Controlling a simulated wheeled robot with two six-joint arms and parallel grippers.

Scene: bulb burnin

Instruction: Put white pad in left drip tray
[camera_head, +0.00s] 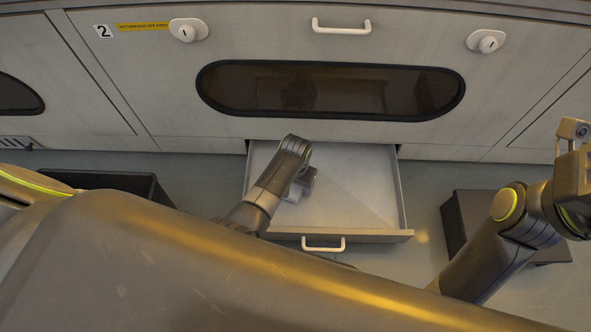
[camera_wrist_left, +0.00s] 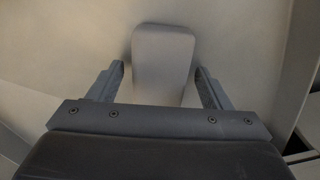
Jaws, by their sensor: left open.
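A pale grey-white pad (camera_wrist_left: 163,50) with rounded corners lies on a light flat surface in the left wrist view. My left gripper (camera_wrist_left: 160,72) is open, with one finger on each side of the pad. A gap shows between the pad and each finger. In the head view my left arm reaches into a pulled-out drawer tray (camera_head: 360,195), and the left gripper (camera_head: 301,186) is low over its floor. The pad is not clearly visible there, largely hidden by the arm. My right arm is at the right edge; its fingers cannot be made out.
The grey cabinet front (camera_head: 170,85) has a dark oval window (camera_head: 330,90) above the drawer. The drawer has a white front handle (camera_head: 323,244). Dark open bins stand on the floor at left (camera_head: 110,181) and right (camera_head: 455,215). The drawer's right half is clear.

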